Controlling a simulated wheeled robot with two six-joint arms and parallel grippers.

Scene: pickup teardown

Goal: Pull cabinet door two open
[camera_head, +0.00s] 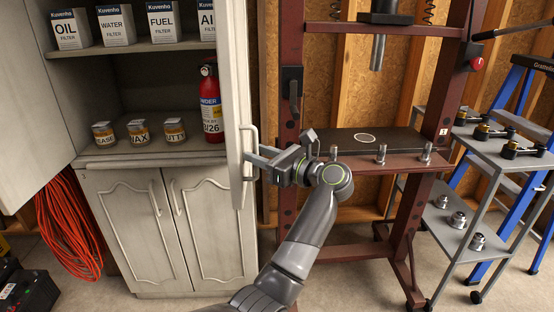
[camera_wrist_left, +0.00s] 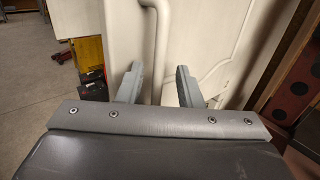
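The cabinet's upper right door (camera_head: 237,90) stands swung out and is seen nearly edge-on in the head view. Its pale bar handle (camera_head: 250,150) is on the edge facing my arm. My left gripper (camera_head: 256,167) is at this handle with its fingers pointing at the door. In the left wrist view, the two grey fingers (camera_wrist_left: 160,86) are spread apart, with a pale handle bar (camera_wrist_left: 163,40) in line with the gap between them. I cannot tell whether they touch it. The upper left door (camera_head: 30,110) also stands open. My right gripper is not in view.
Open shelves hold filter boxes (camera_head: 116,25), several small cans (camera_head: 139,131) and a fire extinguisher (camera_head: 211,103). The lower cabinet doors (camera_head: 130,220) are shut. A dark red press (camera_head: 290,60) stands close right of my gripper, with a grey cart (camera_head: 480,150) beyond.

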